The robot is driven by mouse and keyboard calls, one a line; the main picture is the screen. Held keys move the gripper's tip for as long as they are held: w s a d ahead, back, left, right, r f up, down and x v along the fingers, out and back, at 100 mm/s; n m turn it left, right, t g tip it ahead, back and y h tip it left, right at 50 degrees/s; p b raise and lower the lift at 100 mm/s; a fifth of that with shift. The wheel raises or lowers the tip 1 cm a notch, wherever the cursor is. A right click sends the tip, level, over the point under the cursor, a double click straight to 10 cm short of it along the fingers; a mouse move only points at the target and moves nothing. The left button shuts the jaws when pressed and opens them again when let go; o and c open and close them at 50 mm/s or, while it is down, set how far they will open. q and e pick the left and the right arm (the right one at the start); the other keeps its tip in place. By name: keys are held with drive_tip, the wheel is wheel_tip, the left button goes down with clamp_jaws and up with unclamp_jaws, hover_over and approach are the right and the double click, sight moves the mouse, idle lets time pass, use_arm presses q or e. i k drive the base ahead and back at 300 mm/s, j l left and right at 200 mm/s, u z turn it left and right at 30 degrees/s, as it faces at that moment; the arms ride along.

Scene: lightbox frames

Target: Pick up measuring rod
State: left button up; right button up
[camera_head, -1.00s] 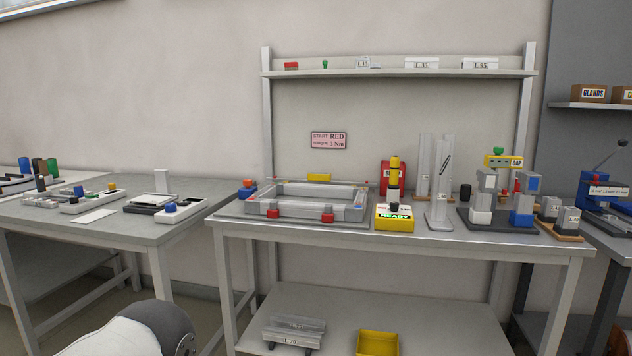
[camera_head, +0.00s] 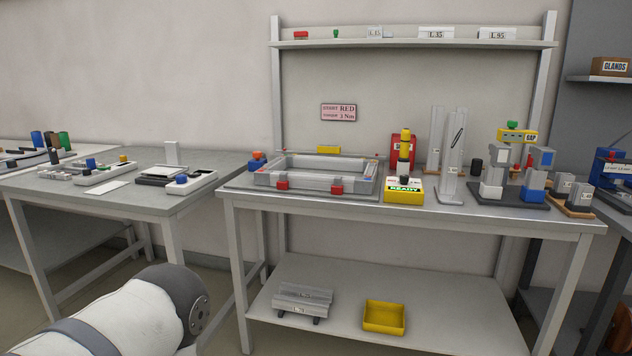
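No measuring rod can be told for certain in the head view. A thin dark slanted piece (camera_head: 457,139) shows against a tall grey upright stand (camera_head: 453,177) on the middle workbench (camera_head: 400,212); I cannot tell whether it is a rod or a mark. My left arm (camera_head: 130,310) comes in at the lower left, in front of the benches, and its gripper is not visible. My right arm and gripper are out of view.
A grey frame fixture (camera_head: 265,181), a yellow READY box (camera_head: 403,196) and a block fixture (camera_head: 535,196) stand on the bench. The lower shelf (camera_head: 430,310) has free room. A left table (camera_head: 130,202) holds small parts.

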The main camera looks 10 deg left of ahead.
sight(322, 149)
drive_tip(key=i+j+z, duration=0.15)
drive_tip(key=j+z, duration=0.3)
drive_tip(key=j, duration=0.25)
drive_tip(key=j+z, duration=0.45)
drive_tip(key=j, duration=0.25)
